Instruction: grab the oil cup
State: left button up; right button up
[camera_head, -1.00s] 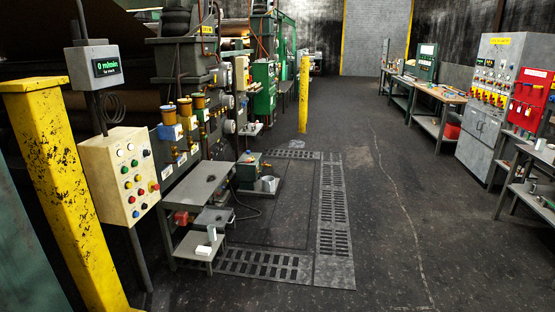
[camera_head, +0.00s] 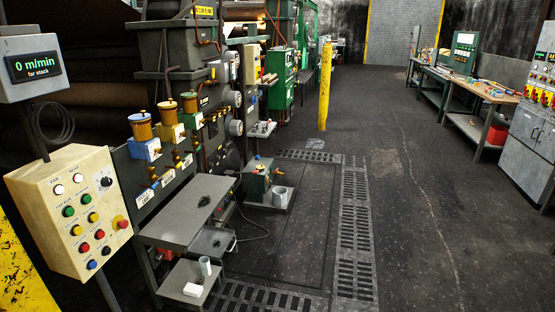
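A small pale cup (camera_head: 205,266) stands upright on the low grey shelf (camera_head: 178,276) at the lower left. A white block (camera_head: 193,290) lies in front of it on the same shelf. A grey pot (camera_head: 279,196) sits on the floor plate beside a small green pump unit (camera_head: 258,178). I cannot tell from the picture alone which of these is the oil cup. Neither of my grippers is in view.
A grey bench top (camera_head: 178,222) stands above the low shelf. A button box (camera_head: 68,212) is at the left. A yellow post (camera_head: 325,86) stands beyond the floor grating (camera_head: 355,240). The aisle floor (camera_head: 430,200) at the right is open.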

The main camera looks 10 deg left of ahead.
aim_at(204, 261)
jog(key=i+u, duration=0.1)
jog(key=i, duration=0.75)
jog(key=i+l, duration=0.15)
jog(key=i, duration=0.65)
jog(key=u, duration=0.05)
